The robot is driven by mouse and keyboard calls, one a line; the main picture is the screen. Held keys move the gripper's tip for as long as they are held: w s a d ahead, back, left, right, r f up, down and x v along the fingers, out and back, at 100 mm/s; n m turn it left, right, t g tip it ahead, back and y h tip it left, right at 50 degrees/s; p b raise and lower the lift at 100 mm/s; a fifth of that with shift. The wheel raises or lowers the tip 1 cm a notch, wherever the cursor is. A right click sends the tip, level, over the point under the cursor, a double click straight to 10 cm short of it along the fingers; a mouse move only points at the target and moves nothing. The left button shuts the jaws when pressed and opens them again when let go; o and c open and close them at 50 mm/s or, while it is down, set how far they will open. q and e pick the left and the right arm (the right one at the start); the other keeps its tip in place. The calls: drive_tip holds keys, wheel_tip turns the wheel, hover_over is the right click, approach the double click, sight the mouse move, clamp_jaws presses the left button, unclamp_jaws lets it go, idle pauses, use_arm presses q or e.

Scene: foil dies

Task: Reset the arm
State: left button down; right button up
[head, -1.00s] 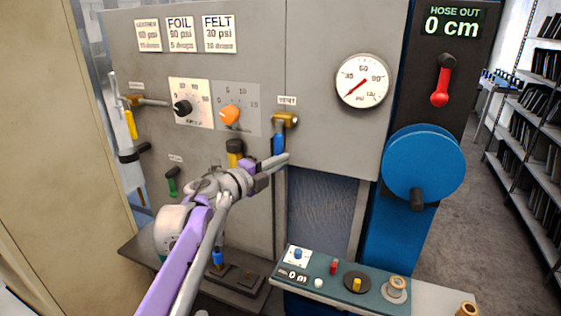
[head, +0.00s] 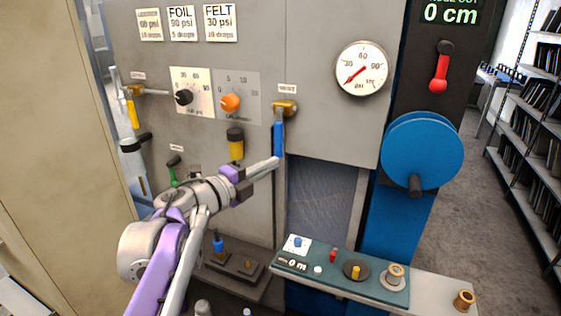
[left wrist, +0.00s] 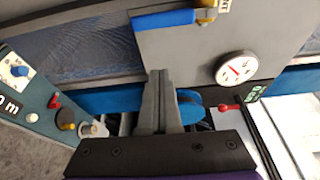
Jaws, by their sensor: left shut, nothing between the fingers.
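My left gripper (head: 276,163) is shut and empty in front of the grey panel (head: 320,130). In the head view its tip shows just below the vent valve's blue lever (head: 279,140), which hangs down from a brass body (head: 285,107). In the left wrist view the shut fingers (left wrist: 158,78) point at the panel, and the blue lever (left wrist: 164,20) shows beyond and apart from their tips. My left arm reaches in from the lower left, its elbow bent. My right gripper is in neither view.
A pressure gauge (head: 361,69), blue hose reel (head: 422,150) and red lever (head: 439,72) are to the right. Black (head: 183,97) and orange (head: 230,103) knobs sit left of the vent valve. A control ledge (head: 335,268) juts out below. A shelf (head: 525,130) stands far right.

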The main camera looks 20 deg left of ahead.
use_arm(q)
drive_tip(key=shift+s, duration=0.4)
drive_tip(key=shift+a, duration=0.1)
